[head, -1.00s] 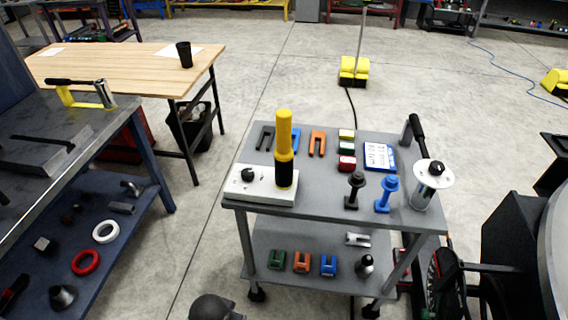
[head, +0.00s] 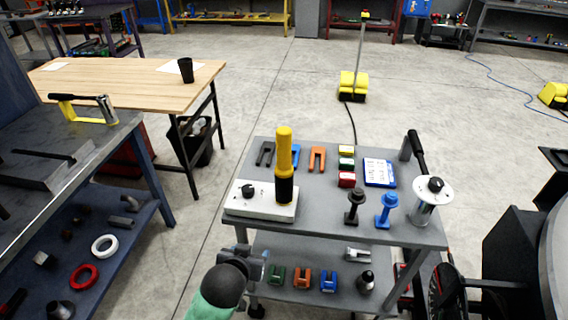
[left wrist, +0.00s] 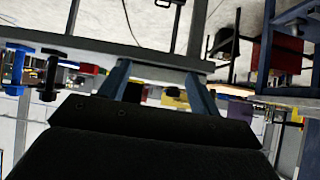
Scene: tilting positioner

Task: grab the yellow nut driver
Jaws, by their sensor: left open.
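The yellow nut driver (head: 284,160) stands upright on a pale block (head: 262,207) at the left front of the grey cart's top. Its handle is yellow and its lower part is black. My left gripper (head: 258,260) is in front of the cart, below the top's front edge and lower than the nut driver, and not touching it. In the left wrist view the left gripper's two fingers (left wrist: 163,88) are spread, with nothing held between them. I cannot clearly make out the nut driver there. My right gripper is not in view.
The cart top (head: 322,208) also bears coloured fork-shaped pieces, small blocks, a black post (head: 354,206), a blue post (head: 387,209) and a silver cylinder with a disc (head: 430,205). Small parts lie on its lower shelf. A workbench (head: 90,150) stands at the left.

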